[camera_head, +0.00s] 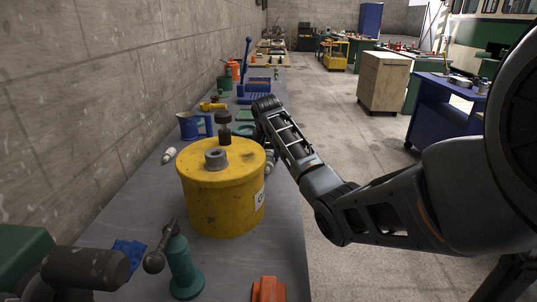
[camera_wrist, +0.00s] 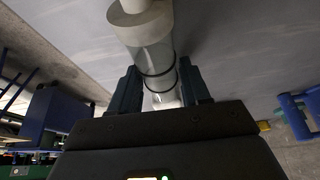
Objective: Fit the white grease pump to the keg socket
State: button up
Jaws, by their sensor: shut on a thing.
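The white grease pump (camera_wrist: 152,58) is between the two dark fingers of my gripper (camera_wrist: 158,84) in the wrist view. It has a pale cylindrical body with thin dark rings and a wider white end. The yellow keg (camera_head: 222,205) stands upright on the bench in the head view. Its grey round socket (camera_head: 215,158) is on top, with nothing in it. My wrist is beyond the keg to the right. In the head view my fingers are hidden, and a pale piece by the keg's right edge is too small to tell.
A small white thing (camera_head: 168,156) and a blue mug (camera_head: 188,127) are left and behind. The concrete wall (camera_head: 90,100) borders the bench's left.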

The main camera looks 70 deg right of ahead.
aim_at(270, 156)
jog(key=o, duration=1.2)
jog(key=shift+f, duration=0.1)
jog(key=shift+f+b, duration=0.15)
jog(key=shift+b, duration=0.6)
jog(key=v, duration=0.7)
jog(key=shift+s+d+r, duration=0.2)
jog(key=shift+s+r, duration=0.05)
jog(key=shift+r, duration=0.35)
jog(key=shift+s, duration=0.1)
